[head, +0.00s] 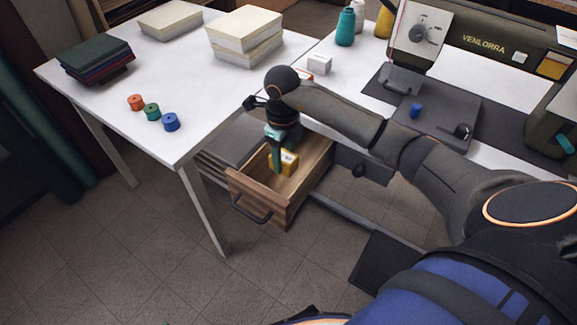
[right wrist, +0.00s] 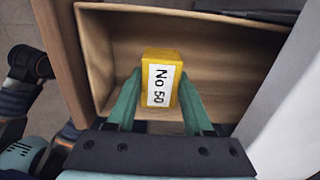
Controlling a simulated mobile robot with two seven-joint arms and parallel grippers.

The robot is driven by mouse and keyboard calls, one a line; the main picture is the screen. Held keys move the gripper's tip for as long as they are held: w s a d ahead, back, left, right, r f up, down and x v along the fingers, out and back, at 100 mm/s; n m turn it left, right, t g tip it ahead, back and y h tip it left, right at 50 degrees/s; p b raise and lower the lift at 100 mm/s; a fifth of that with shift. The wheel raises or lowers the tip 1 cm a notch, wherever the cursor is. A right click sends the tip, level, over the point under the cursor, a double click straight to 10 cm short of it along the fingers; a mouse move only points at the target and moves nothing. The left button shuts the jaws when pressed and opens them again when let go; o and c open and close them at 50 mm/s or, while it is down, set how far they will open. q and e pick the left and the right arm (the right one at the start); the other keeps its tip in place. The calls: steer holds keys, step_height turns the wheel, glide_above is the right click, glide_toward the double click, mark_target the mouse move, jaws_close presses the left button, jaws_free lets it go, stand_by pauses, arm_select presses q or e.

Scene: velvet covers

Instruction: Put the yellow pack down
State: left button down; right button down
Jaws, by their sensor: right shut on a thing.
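The yellow pack (right wrist: 161,77) has a white label reading "No 50". My right gripper (right wrist: 158,98) is shut on it, with one green finger on each side. In the head view the pack (head: 288,162) shows beside my right gripper (head: 277,158), inside the open wooden drawer (head: 262,207). The drawer's bare wooden floor (right wrist: 112,62) shows around the pack in the right wrist view. I cannot tell whether the pack touches the drawer floor. My left gripper does not show.
The white table (head: 90,98) stands left of the drawer, with orange, green and blue spools (head: 171,122) near its front edge. Stacks of pale blocks (head: 243,30) and dark folded cloth (head: 95,60) lie farther back. A sewing machine (head: 425,35) stands at the right.

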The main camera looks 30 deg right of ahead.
mark_target(288, 166)
steer(key=shift+w+d+f, duration=0.2)
steer(key=shift+d+f, duration=0.15)
steer(key=shift+f, duration=0.1)
steer(key=shift+w+d+f, duration=0.15)
steer(key=shift+d+f, duration=0.2)
steer(key=shift+f, duration=0.1)
steer(key=f+b, duration=0.1)
steer(key=f, duration=0.2)
steer(key=shift+d+f, duration=0.2)
steer(key=shift+w+f, duration=0.1)
steer(key=shift+f, duration=0.1)
steer(key=shift+f, duration=0.15)
steer(key=shift+c, duration=1.4)
jaws_free()
step_height(288, 166, up, 12)
steer(key=shift+r+p, duration=0.25)
steer(key=shift+p, duration=0.75)
